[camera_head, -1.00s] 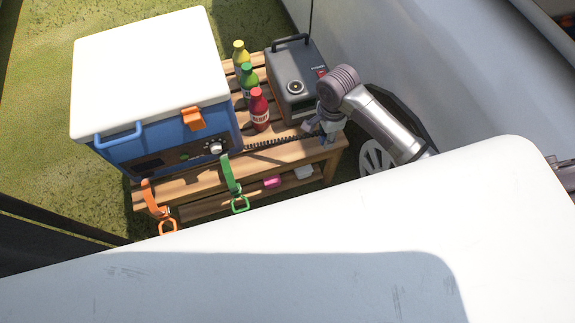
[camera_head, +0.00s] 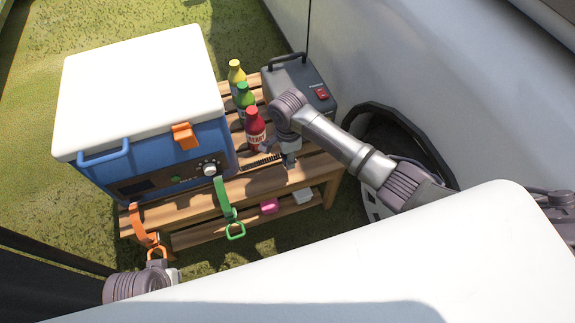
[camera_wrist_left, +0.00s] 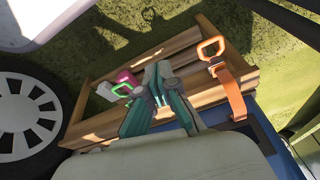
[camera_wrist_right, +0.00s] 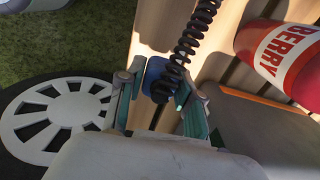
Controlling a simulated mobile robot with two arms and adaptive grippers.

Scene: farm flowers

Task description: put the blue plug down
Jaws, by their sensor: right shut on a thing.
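The blue plug (camera_wrist_right: 156,72) with its black coiled cord (camera_wrist_right: 188,45) sits between the fingers of my right gripper (camera_wrist_right: 160,92) in the right wrist view. The gripper is shut on it. In the head view my right gripper (camera_head: 287,160) points down low over the slatted wooden bench (camera_head: 245,188), right of the red bottle (camera_head: 255,130). The plug cannot be made out there, and I cannot tell whether it touches the slats. In the head view only the left wrist shows clearly.
A blue cooler with a white lid (camera_head: 145,90) fills the bench's left side. A grey power box (camera_head: 310,85), yellow bottle (camera_head: 236,72) and green bottle (camera_head: 244,97) stand behind. A green strap (camera_head: 223,200) hangs in front. The front right slats look bare.

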